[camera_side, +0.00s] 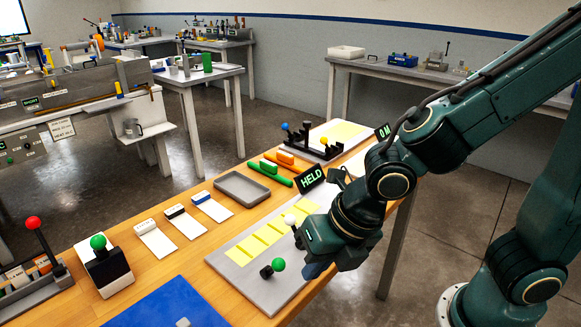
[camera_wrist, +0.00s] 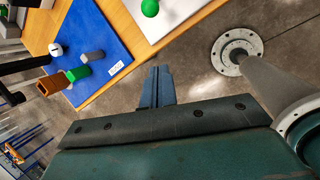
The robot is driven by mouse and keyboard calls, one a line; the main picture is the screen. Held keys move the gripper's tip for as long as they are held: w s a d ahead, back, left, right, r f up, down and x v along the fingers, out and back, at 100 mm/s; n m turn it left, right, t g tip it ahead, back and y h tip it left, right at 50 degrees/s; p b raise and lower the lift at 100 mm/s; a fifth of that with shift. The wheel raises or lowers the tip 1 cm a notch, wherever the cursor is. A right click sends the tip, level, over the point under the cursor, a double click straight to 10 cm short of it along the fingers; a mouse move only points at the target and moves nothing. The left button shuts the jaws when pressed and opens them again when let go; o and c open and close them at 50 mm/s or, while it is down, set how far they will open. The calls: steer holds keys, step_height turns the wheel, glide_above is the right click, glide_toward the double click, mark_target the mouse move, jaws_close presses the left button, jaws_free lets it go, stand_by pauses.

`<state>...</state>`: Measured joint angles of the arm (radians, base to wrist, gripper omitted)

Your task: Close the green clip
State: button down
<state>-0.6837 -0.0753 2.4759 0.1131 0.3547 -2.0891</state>
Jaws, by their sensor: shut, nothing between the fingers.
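A green ball knob (camera_side: 278,264) on a short black stem leans over the near end of a pale grey plate (camera_side: 228,262). It looks like the green clip's lever, but I cannot tell whether the clip is open or shut. The knob also shows at the top of the wrist view (camera_wrist: 149,8). My gripper (camera_side: 314,270) is just right of the knob in the side view, apart from it, pointing down by the plate's right edge. Its fingers are together and empty in the wrist view (camera_wrist: 158,88).
A white ball knob (camera_side: 290,220) and yellow squares (camera_side: 253,243) are on the plate. A HELD sign (camera_side: 312,180) stands behind. A blue mat (camera_side: 168,303) lies at the front. Green and orange bars (camera_side: 285,158) lie near a grey tray (camera_side: 242,188).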

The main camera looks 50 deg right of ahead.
mark_target(276, 267)
steer(key=x, duration=1)
steer(key=shift+w+r, duration=0.1)
steer(key=shift+w, duration=0.1)
steer(key=shift+w+d+r, duration=0.9)
steer(key=shift+w+r, duration=0.1)
steer(key=shift+w, duration=0.2)
